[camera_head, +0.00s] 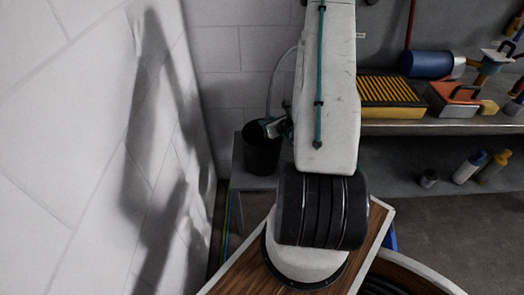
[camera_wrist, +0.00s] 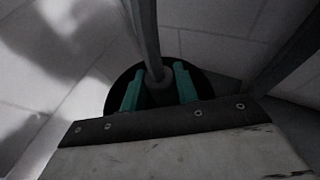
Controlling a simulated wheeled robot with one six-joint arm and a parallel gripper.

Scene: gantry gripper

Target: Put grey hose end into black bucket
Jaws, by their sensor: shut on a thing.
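The black bucket (camera_head: 261,156) stands on a grey stand against the wall, left of my arm in the head view. The grey hose (camera_head: 273,78) hangs in a curve from above down to my gripper (camera_head: 277,124). In the wrist view, the teal fingers of my gripper (camera_wrist: 160,87) are shut on the grey hose (camera_wrist: 146,35), one finger on each side. The black bucket (camera_wrist: 113,92) lies behind the fingers in this view, and the hose end appears over its dark opening. I cannot tell how deep the end sits.
A grey shelf (camera_head: 440,127) on the right holds a yellow slatted filter (camera_head: 392,92), a blue cylinder (camera_head: 425,64) and tools. Bottles (camera_head: 469,167) stand on a lower level. The white wall (camera_head: 70,150) is close on the left.

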